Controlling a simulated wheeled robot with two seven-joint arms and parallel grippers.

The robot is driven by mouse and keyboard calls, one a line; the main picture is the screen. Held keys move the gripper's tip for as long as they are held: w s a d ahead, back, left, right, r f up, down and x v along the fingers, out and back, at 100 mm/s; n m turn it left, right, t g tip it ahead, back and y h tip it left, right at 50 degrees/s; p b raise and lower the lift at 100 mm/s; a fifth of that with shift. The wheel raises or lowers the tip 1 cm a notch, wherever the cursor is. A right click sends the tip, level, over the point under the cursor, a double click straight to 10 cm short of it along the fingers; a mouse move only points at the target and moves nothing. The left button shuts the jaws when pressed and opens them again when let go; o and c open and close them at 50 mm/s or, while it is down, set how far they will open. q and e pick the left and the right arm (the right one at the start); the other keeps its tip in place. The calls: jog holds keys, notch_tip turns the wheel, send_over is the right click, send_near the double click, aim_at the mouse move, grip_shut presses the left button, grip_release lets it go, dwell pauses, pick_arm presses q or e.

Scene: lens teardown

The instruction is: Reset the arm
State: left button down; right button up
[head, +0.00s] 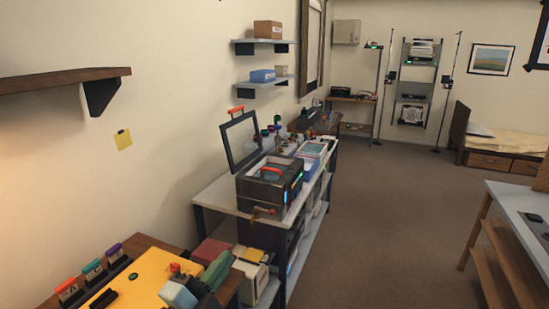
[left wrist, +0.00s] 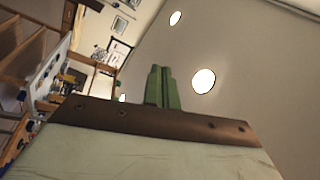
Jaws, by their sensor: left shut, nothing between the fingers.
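My left gripper (head: 217,267) shows at the bottom of the head view, with green fingers near the right end of the yellow work mat (head: 150,276). In the left wrist view the two green fingers (left wrist: 163,87) stand side by side, closed, with nothing between them. That view looks up past them at the ceiling and its round lights. My right gripper is in neither view.
Labelled holders (head: 92,270) stand along the mat's left side. A dark case with an open lid (head: 270,184) sits on a long side bench along the wall. A white table (head: 520,205) stands at the right. Brown floor (head: 385,230) between them is clear.

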pick_arm(q)
jog(key=s+a+f+n+g+y, duration=0.5)
jog(key=s+a+f+n+y, duration=0.2)
jog(key=a+f+n+y, duration=0.6)
jog(key=s+f+n+g+h, duration=0.25)
jog(key=s+g, duration=0.25)
jog(key=s, duration=0.4)
jog(key=s+f+n+g+h, duration=0.15)
jog(key=s+f+g, duration=0.3)
jog(key=s, duration=0.45)
notch_tip(320, 180, down, 31)
jog(key=s+d+g+b, duration=0.1)
jog(key=s+g+b, duration=0.1)
jog(key=b, duration=0.5)
jog(key=s+a+f+b, duration=0.1)
jog(key=s+f+b, duration=0.1)
jog(key=s+f, duration=0.6)
jog(key=s+a+f+b, duration=0.2)
jog(key=s+f, duration=0.6)
jog(key=f, duration=0.5)
jog(key=shift+s+f+g+b, duration=0.15)
jog(key=shift+g+b, duration=0.3)
jog(key=shift+b, duration=0.35)
